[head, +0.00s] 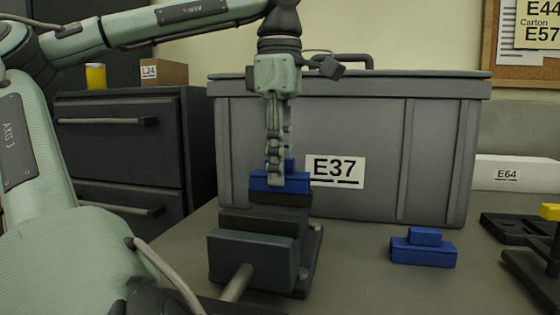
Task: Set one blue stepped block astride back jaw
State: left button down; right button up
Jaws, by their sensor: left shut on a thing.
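One blue stepped block (293,182) is at the back jaw (280,199) of the dark vise, seemingly resting on top of it. My left gripper (275,177) points straight down and is shut on this block, covering part of its upper step. The front jaw (262,221) of the vise stands nearer, with a handle bar (236,283) toward me. A second blue stepped block (423,249) lies on the table to the right of the vise, its smaller step upward. Whether the held block fully straddles the jaw is hidden. My right gripper does not show.
A large grey case (385,165) labelled E37 stands close behind the vise. A dark tray (505,228) and a dark stand with a yellow part (550,212) are at the right edge. The table (370,285) is clear in front of the second block.

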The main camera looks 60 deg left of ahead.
pick_arm(q)
jog(key=shift+f+b, duration=0.4)
jog(key=shift+f, duration=0.35)
dwell(1.5)
jog(key=c, duration=1.2)
grip_release()
jog(key=shift+o, duration=0.2)
notch_tip(320, 180, up, 12)
